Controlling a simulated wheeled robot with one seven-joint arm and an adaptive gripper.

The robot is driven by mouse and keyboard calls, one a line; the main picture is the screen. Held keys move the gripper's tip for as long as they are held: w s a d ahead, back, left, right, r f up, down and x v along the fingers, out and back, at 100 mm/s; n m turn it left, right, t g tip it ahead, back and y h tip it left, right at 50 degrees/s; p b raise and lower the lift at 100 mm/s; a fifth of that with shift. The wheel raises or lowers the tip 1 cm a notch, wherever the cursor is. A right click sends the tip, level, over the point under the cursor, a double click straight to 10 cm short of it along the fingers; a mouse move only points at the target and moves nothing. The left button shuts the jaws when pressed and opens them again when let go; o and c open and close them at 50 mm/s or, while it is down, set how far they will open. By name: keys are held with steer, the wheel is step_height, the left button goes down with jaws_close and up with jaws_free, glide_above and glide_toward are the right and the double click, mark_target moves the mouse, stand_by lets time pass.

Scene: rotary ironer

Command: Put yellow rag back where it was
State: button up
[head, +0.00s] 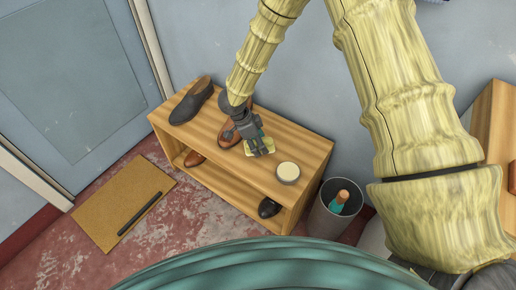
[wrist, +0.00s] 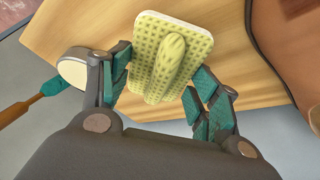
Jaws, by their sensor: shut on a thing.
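The yellow rag (wrist: 152,50) is a pale yellow, dimpled pad with a raised ridge along its middle. My gripper (wrist: 155,95) is shut on it, with the teal-padded fingers on either side of the ridge. In the head view my gripper (head: 259,150) is low over the top of the wooden shoe bench (head: 222,161). The rag (head: 266,147) shows partly around the fingers there. I cannot tell whether it touches the bench top.
A round tin (head: 288,171) stands right of my gripper. A brown shoe (head: 228,134) is close on its left, with a dark shoe (head: 191,102) farther left. A bin (head: 333,211) holding a teal-and-orange item stands beside the bench. A mat (head: 105,205) with a black rod lies on the floor.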

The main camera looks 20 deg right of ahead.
steer(key=shift+f+b, duration=0.4)
steer(key=shift+f, duration=1.35)
steer(key=o, duration=1)
steer(key=shift+c, duration=0.2)
steer(key=p+v, duration=0.2)
steer(key=v, duration=1)
